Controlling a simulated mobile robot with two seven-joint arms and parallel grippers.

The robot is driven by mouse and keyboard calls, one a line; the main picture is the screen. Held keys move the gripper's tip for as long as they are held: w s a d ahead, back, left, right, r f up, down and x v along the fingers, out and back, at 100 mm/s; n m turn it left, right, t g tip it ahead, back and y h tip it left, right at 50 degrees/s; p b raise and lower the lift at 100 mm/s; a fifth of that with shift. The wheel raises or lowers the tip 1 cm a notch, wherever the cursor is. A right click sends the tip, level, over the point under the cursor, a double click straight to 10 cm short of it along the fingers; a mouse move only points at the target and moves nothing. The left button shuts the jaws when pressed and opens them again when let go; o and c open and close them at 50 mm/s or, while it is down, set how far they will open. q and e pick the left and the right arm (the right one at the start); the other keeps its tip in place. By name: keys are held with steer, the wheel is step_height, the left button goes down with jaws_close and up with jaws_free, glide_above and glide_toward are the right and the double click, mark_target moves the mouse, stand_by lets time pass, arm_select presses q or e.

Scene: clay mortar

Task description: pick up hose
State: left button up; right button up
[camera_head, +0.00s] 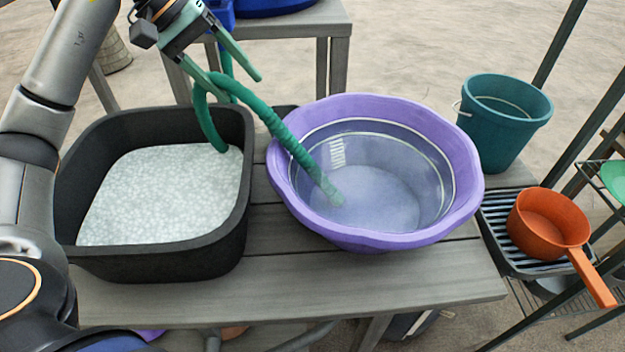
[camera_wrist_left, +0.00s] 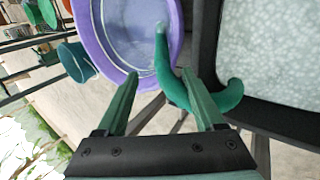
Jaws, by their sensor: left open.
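The green hose (camera_head: 272,120) is bent in an arch, with one end dipping into the water of the purple basin (camera_head: 462,205) and the other hanging into the black tub (camera_head: 150,262). My left gripper (camera_head: 236,85) is open at the top of the arch, above the gap between the two containers. In the left wrist view the hose (camera_wrist_left: 174,88) shows between and beyond the fingers of the left gripper (camera_wrist_left: 161,80), nearer the right finger, which hides part of it. I cannot tell whether a finger touches it. My right gripper is not in view.
The black tub holds pale speckled material. The tub and basin stand on a grey wooden table (camera_head: 390,285). A teal bucket (camera_head: 505,130) stands behind the basin at right. An orange saucepan (camera_head: 535,240) sits on a dark rack to the right. The table's front strip is clear.

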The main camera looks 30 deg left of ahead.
arm_select(q)
glide_toward(277, 137)
steer(key=shift+w+d+f+b, duration=0.4)
steer(key=shift+w+d+f, duration=0.55)
steer(key=shift+w, duration=0.15)
steer(key=shift+a+x, duration=0.1)
steer(key=shift+x, duration=1.25)
steer(key=shift+a+x, duration=0.15)
steer(key=shift+x, duration=1.2)
steer(key=shift+f, duration=0.1)
steer(key=shift+c, duration=0.3)
jaws_close()
